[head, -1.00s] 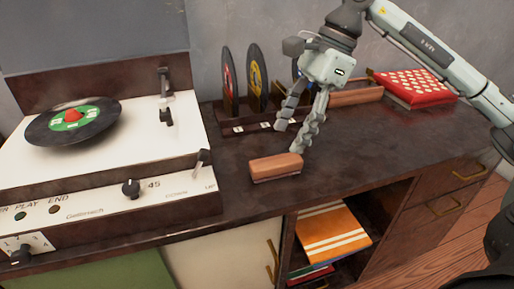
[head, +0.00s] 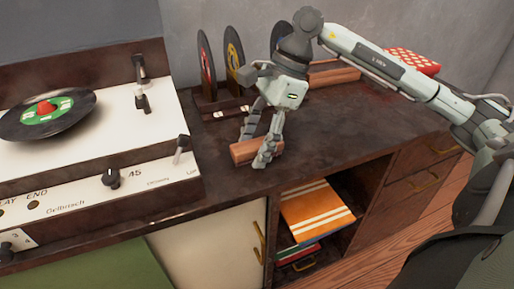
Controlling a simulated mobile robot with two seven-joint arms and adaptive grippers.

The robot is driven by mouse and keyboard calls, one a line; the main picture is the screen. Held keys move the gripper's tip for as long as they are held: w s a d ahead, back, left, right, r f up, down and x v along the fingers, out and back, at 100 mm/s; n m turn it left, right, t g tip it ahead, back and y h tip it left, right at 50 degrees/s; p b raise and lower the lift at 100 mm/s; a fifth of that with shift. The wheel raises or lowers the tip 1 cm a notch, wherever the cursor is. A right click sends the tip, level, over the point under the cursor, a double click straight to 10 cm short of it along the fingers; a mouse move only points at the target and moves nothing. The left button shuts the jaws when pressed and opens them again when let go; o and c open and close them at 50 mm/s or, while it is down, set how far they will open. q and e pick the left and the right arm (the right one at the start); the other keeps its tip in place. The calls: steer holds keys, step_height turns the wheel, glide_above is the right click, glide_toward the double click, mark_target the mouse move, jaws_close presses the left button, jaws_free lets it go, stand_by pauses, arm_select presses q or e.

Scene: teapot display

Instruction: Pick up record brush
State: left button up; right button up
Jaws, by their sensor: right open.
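The record brush (head: 243,152) is a small brown wooden block lying on the dark cabinet top, right of the record player. My right gripper (head: 256,150) is open and low over the brush. One finger shows in front of the brush's right part and the other is at its back side. The fingers hide part of the brush, and I cannot tell whether they touch it. My left gripper is not in view.
The record player (head: 90,150) with a record (head: 75,118) stands at left. A record rack (head: 207,112) is behind the gripper. A red patterned box (head: 412,62) lies at back right. The cabinet top (head: 350,120) is clear right of the brush.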

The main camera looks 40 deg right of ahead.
mark_target(255, 143)
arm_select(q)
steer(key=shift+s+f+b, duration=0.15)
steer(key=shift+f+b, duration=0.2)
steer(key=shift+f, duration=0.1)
arm_select(e)
steer(key=shift+f, duration=0.25)
steer(key=c, duration=1.3)
steer(key=shift+o, duration=0.2)
steer(key=shift+r+p, duration=0.35)
steer(key=shift+p, duration=0.15)
step_height(255, 143, up, 9)
steer(key=shift+f+p, duration=0.1)
steer(key=shift+p, duration=0.35)
steer(key=shift+r, duration=0.55)
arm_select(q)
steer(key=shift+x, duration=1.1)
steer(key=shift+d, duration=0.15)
